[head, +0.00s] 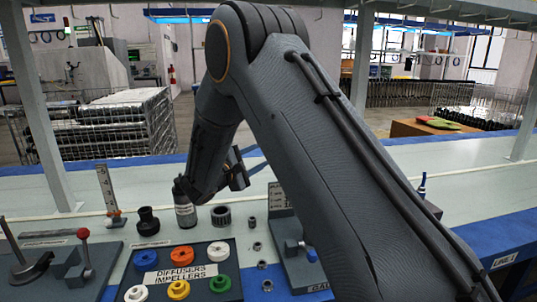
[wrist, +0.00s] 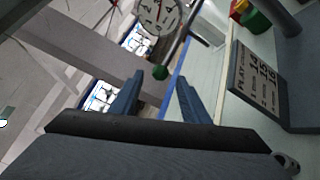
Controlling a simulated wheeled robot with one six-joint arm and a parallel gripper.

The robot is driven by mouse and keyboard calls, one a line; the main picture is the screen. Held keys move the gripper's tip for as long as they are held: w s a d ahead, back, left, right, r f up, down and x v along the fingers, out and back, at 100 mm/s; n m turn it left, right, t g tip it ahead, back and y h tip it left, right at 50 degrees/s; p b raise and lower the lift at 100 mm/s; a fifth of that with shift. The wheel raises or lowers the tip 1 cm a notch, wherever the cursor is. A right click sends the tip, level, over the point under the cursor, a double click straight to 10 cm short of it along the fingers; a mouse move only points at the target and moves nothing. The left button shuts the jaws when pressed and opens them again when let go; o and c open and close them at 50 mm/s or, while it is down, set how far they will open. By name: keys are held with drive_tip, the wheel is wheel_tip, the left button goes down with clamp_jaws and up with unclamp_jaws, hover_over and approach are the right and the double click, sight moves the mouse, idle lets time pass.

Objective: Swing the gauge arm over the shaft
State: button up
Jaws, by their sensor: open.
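In the wrist view, a round white dial gauge (wrist: 158,14) with a red needle is at the top. In the head view my gripper (head: 240,168) is partly hidden by my arm, above the table's far side. The gauge arm and shaft are not clearly seen there; my arm covers much of that area.
A dark tray (head: 150,277) holds several coloured rings. A dark lettered board (wrist: 262,82) is right of my fingers.

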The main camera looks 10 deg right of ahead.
drive_tip(key=shift+x, duration=2.8)
clamp_jaws()
